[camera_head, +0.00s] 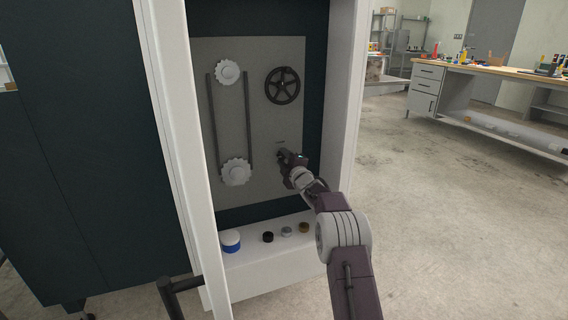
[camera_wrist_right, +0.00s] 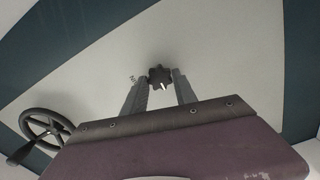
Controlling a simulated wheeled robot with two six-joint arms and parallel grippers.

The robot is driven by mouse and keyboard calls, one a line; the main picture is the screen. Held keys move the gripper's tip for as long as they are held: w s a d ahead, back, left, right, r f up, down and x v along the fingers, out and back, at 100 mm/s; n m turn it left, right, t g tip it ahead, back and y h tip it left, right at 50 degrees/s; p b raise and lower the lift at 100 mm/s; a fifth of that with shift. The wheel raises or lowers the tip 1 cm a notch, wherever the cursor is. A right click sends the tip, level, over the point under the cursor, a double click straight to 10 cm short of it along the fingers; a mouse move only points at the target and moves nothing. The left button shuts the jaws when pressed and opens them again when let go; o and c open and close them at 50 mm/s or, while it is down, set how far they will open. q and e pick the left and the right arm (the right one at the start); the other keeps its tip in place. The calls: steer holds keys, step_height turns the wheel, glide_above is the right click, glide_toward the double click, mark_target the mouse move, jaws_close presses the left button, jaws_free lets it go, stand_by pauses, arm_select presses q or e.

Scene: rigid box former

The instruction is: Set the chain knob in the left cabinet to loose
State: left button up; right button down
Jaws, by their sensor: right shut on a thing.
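The chain knob (camera_wrist_right: 160,77) is a small dark lobed knob on the grey panel (camera_head: 225,55) inside the cabinet. A white pointer mark shows on it in the right wrist view, at its lower side. My right gripper (camera_head: 281,155) is at the lower right of the panel and its two fingers (camera_wrist_right: 160,88) are shut on the knob, one on each side. In the head view the gripper mostly hides the knob. Small lettering beside the knob is too small to read. My left gripper is not in view.
A black handwheel (camera_head: 282,86) sits above the knob. Two light sprockets, upper (camera_head: 228,72) and lower (camera_head: 236,172), carry a dark chain at left. A blue-and-white jar (camera_head: 231,241) and several small caps stand on the cabinet's ledge (camera_head: 262,258). A white frame edge (camera_head: 175,130) borders the opening.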

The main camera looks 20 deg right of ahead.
steer(key=shift+f+n+b, duration=0.1)
steer(key=shift+n+b, duration=0.2)
steer(key=shift+n, duration=0.2)
stand_by(0.3)
steer(key=c, duration=1)
jaws_free()
steer(key=s+p, duration=0.1)
steer(key=s, duration=0.8)
steer(key=shift+a+p, duration=0.25)
steer(key=shift+p, duration=0.05)
